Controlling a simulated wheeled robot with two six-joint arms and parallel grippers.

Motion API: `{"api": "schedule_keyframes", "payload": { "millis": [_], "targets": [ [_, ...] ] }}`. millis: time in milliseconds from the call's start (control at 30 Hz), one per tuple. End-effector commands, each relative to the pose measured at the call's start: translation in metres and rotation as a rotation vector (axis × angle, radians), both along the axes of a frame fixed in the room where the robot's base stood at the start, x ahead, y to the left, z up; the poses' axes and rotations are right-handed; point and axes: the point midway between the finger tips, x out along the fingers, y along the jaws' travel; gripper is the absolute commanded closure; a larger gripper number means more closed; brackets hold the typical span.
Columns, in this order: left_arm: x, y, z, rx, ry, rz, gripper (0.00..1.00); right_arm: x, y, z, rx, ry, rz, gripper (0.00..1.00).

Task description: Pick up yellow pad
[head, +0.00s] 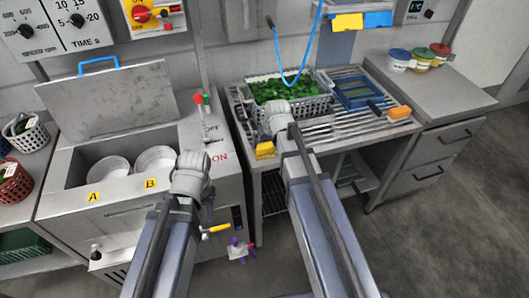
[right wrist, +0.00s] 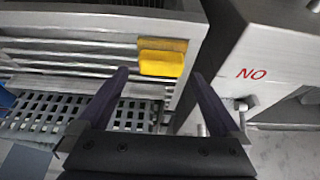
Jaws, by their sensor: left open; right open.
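The yellow pad (head: 265,150) lies on the front left corner of the slatted steel table (head: 340,128). In the right wrist view the yellow pad (right wrist: 162,57) lies on the slats, just beyond and in line with the gap between my right fingertips. My right gripper (right wrist: 160,76) is open and empty, one finger to each side of that line, not visibly touching the pad. In the head view my right wrist stands just right of the pad and hides the fingers. My left gripper (head: 193,180) is over the front of the fryer-like basin unit; its fingers are mostly hidden.
A grey basket of greens (head: 318,106) stands behind the pad, with a blue tray (head: 358,92) to its right. An orange block (head: 399,113) lies at the table's right edge. The basin unit (head: 108,100) with a blue-handled lid stands close on the left.

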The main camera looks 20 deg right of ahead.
Motion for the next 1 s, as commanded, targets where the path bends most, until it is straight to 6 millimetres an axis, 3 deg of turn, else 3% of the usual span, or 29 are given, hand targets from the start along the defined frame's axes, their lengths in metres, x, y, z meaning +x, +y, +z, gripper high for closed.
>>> {"api": "schedule_keyframes", "payload": {
  "millis": [367,667,1000],
  "targets": [
    [0.0,0.0,-0.043,0.0,0.0,0.0,0.56,0.019,0.003,-0.043,0.0,0.0,0.0,0.0],
    [0.0,0.0,-0.044,0.0,0.0,0.0,0.56,0.021,0.003,-0.044,0.0,0.0,0.0,0.0],
    [0.0,0.0,-0.044,0.0,0.0,0.0,0.56,0.021,0.003,-0.044,0.0,0.0,0.0,0.36]
  ]
}}
